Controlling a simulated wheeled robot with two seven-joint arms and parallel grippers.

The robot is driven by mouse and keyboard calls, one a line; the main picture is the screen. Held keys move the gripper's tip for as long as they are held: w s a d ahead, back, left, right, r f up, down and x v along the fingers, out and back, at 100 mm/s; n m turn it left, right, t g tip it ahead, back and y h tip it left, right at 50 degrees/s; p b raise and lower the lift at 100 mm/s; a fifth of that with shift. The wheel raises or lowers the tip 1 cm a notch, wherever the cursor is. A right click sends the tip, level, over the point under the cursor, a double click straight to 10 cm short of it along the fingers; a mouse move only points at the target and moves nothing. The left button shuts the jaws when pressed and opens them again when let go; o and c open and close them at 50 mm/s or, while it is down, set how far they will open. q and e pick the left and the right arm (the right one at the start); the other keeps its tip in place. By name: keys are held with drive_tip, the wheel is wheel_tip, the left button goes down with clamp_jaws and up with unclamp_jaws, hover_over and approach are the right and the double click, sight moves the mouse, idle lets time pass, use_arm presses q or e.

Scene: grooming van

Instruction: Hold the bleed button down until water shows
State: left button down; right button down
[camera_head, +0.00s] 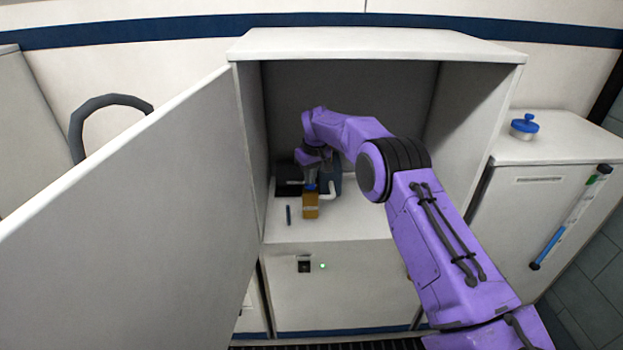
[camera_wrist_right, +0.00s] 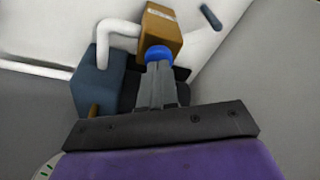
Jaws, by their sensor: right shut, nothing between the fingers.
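The blue bleed button (camera_wrist_right: 158,53) sits on an amber block (camera_wrist_right: 161,27) inside the open cabinet; the block also shows in the head view (camera_head: 311,207). My right gripper (camera_wrist_right: 157,68) is shut and empty. Its fingertips are at the blue button and appear to touch it; I cannot tell how far the button is pressed. The fingers hide part of the button. A white bent pipe (camera_wrist_right: 120,29) runs beside the block to a blue-grey body (camera_wrist_right: 97,82). I see no water at the block. My left gripper is out of view.
The cabinet door (camera_head: 140,220) stands open at the left. The cabinet's side walls and top surround my right arm. A small dark rod (camera_head: 289,215) stands left of the block. A green light (camera_head: 322,266) glows on the front panel. A blue-lidded jar (camera_head: 524,128) stands on the right unit.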

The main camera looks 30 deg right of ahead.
wheel_tip(320, 180, up, 7)
drive_tip(key=p, duration=0.2)
idle(0.3)
drive_tip(key=shift+a+f, duration=0.1)
idle(1.9)
